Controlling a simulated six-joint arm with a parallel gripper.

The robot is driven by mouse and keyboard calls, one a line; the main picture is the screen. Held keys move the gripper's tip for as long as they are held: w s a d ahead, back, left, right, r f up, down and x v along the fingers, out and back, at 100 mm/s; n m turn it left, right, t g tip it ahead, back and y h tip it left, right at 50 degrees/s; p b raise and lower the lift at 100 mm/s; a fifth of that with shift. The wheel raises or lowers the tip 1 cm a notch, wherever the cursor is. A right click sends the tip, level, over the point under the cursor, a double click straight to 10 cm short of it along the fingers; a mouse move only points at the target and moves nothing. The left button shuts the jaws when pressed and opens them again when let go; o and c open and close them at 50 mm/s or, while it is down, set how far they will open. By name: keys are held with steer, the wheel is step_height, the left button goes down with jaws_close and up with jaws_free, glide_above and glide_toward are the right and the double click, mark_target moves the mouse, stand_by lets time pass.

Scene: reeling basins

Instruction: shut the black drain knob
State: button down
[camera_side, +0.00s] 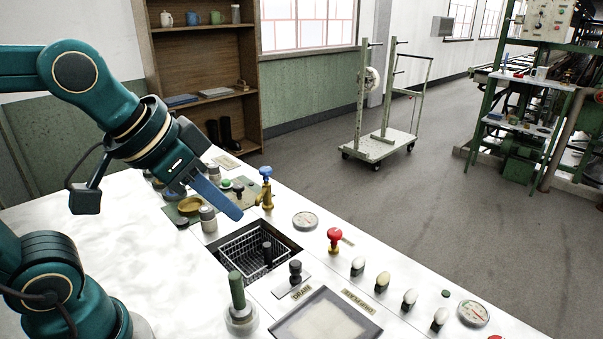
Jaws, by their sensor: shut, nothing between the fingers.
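The black drain knob (295,268) stands upright on the white counter, beside a plate lettered DRAIN (301,292). From this view I cannot tell whether it is turned open or shut. My gripper (236,213) is shut and empty, its blue fingers pointing down and right. In the picture its tips are up and left of the knob, near the far left side of the basin (225,252). The gripper and the knob are clearly apart.
A wire basket sits in the basin with a black post (267,253) standing in it. A green-handled post (237,290), a blue-topped brass valve (265,187), a red knob (334,238) and several pale knobs stand around. A grey-framed panel (325,320) lies in front of the knob.

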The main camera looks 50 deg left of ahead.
steer(key=g, duration=0.1)
glide_above(295, 272)
steer(key=w+f, duration=0.2)
steer(key=f, duration=0.3)
steer(key=w+f+g, duration=0.1)
steer(key=w+f, duration=0.1)
steer(key=f, duration=0.4)
steer(key=w+f+m+g, duration=0.1)
steer(key=w+f, duration=0.1)
steer(key=f, duration=0.4)
steer(key=shift+w, duration=0.25)
steer(key=shift+s+a+r, duration=0.15)
steer(key=shift+s, duration=0.85)
steer(key=shift+s+a+r, duration=0.15)
steer(key=shift+s, duration=0.8)
steer(key=shift+s, duration=0.1)
steer(key=shift+s+f, duration=0.1)
steer(key=shift+s, duration=2.1)
